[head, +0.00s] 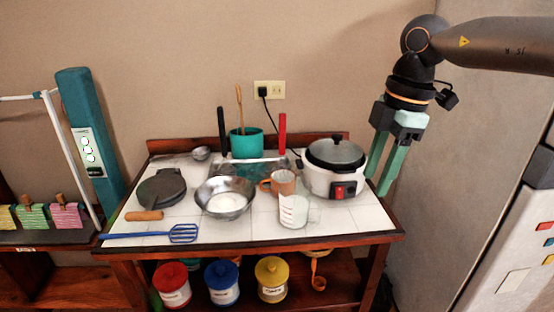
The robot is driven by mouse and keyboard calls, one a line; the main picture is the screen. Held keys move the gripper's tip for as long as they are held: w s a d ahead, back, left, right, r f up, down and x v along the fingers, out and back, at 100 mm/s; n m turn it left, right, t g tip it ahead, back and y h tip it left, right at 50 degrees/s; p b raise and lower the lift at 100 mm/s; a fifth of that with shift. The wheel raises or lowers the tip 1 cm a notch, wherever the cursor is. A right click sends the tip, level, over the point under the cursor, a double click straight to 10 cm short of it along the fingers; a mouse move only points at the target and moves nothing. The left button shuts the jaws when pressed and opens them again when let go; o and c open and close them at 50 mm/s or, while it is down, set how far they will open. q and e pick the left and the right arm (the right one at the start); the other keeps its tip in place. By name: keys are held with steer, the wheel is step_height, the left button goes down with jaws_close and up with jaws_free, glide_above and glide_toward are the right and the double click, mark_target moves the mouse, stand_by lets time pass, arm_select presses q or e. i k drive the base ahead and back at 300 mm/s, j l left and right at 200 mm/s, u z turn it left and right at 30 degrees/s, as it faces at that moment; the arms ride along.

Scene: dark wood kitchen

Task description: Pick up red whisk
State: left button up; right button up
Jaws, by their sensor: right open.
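An upright red handle (282,133) stands at the back of the tiled table, right of the teal pot (246,142). It is the only red utensil part I see; its lower end is not clear, so I cannot tell whether whisk wires are there. My right gripper (379,178) hangs at the right edge of the table, beside the white rice cooker (333,183). Its green fingers point down, apart and with nothing between them. It is well to the right of the red handle. My left gripper is not in view.
The rice cooker stands between my right gripper and the red handle. A metal bowl (224,200), measuring cup (293,211), orange mug (279,183), dark round pan (162,187) and blue spatula (183,233) crowd the tabletop (257,227). A black handle (221,124) stands left of the pot.

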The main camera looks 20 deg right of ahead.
mark_target(282, 144)
steer(key=i, duration=1.3)
